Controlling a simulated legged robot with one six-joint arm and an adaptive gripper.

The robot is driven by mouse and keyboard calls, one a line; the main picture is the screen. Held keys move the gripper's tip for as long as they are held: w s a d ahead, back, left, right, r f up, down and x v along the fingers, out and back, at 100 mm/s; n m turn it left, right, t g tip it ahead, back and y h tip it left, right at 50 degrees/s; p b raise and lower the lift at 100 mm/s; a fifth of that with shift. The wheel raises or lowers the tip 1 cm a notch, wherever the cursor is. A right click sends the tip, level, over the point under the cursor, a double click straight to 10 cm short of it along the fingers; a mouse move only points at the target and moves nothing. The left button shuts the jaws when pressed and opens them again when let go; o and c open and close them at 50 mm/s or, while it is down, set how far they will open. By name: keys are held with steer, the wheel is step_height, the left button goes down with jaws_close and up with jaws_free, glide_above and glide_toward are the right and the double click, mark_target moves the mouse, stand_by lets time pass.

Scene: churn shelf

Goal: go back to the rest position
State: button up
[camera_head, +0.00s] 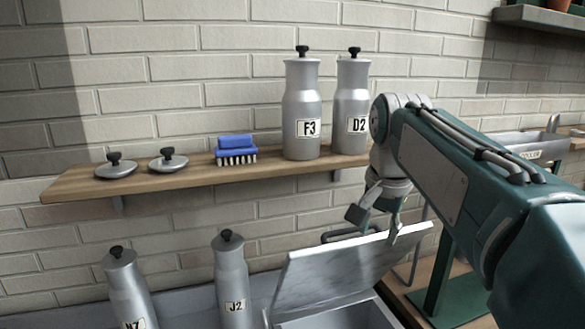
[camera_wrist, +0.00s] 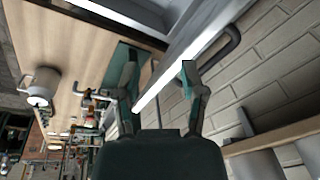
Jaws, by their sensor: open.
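My gripper (camera_head: 376,212) hangs in front of the wooden shelf's right part, just above the raised grey lid of a box. In the wrist view my gripper (camera_wrist: 158,82) has its two fingers spread apart, with a pale lid edge running between them in the picture. I cannot tell whether the fingers touch the lid. The lid (camera_head: 335,268) is tilted up and open, with the box (camera_head: 345,318) below it cut off by the picture's bottom edge. My gripper holds nothing that I can see.
The wooden shelf (camera_head: 190,180) bears milk cans F3 (camera_head: 302,110) and D2 (camera_head: 350,105), a blue brush (camera_head: 236,150) and two loose lids (camera_head: 116,166). Cans N7 (camera_head: 128,290) and J2 (camera_head: 231,280) stand below.

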steer(key=s+d+f+n+t, duration=0.1)
steer(key=s+f+n+t, duration=0.2)
steer(key=s+f+n, duration=0.4)
steer(key=s+f, duration=0.9)
steer(key=s, duration=0.2)
steer(key=shift+s+n, duration=0.3)
steer(key=shift+s, duration=0.1)
steer(key=shift+r, duration=0.1)
stand_by(0.4)
